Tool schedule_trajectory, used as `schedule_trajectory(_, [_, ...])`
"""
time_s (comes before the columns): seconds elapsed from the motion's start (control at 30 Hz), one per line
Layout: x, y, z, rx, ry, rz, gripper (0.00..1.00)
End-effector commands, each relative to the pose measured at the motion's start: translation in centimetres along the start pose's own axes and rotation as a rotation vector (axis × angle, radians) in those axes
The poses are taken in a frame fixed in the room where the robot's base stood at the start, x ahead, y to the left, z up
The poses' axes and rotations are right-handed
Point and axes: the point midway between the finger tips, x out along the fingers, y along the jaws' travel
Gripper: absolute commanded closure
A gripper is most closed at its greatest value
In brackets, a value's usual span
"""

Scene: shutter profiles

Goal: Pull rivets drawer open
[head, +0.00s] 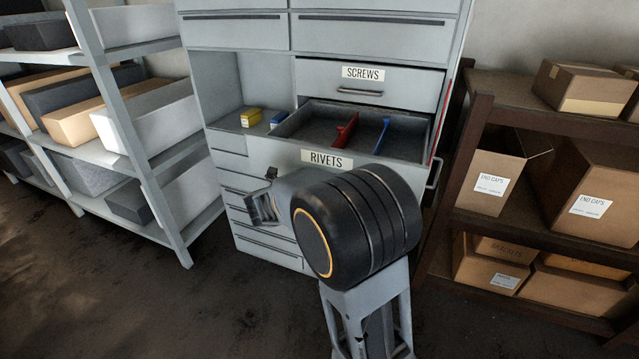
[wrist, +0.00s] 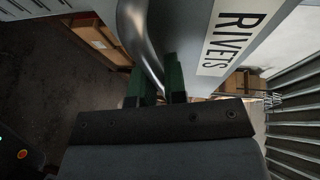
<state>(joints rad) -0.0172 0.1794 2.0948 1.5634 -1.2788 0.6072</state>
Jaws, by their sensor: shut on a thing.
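The grey rivets drawer (head: 277,160) stands pulled out of the cabinet, below the screws drawer, with its inside showing in the head view. Its label also shows on the drawer front in the wrist view (wrist: 228,40). The curved metal handle (wrist: 137,32) runs down between the dark green fingers of my gripper (wrist: 160,85). My gripper is shut on this handle. In the head view my arm covers the handle and the fingertips.
A red piece (head: 345,131) and a blue piece (head: 381,136) are in the drawer. The screws drawer (head: 372,84) is shut. A box shelf (head: 484,98) stands close at right, and a grey rack (head: 125,110) at left. Open floor lies in front.

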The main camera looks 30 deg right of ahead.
Motion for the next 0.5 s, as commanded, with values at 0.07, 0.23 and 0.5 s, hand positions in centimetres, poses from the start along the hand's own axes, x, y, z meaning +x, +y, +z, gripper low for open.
schedule_trajectory(0.07, [-0.06, 0.01, 0.07, 0.001, -0.001, 0.001, 1.0])
schedule_trajectory(0.23, [-0.08, 0.0, 0.07, 0.001, -0.001, 0.0, 0.83])
schedule_trajectory(0.5, [-0.07, -0.01, 0.04, 0.001, 0.0, 0.0, 0.77])
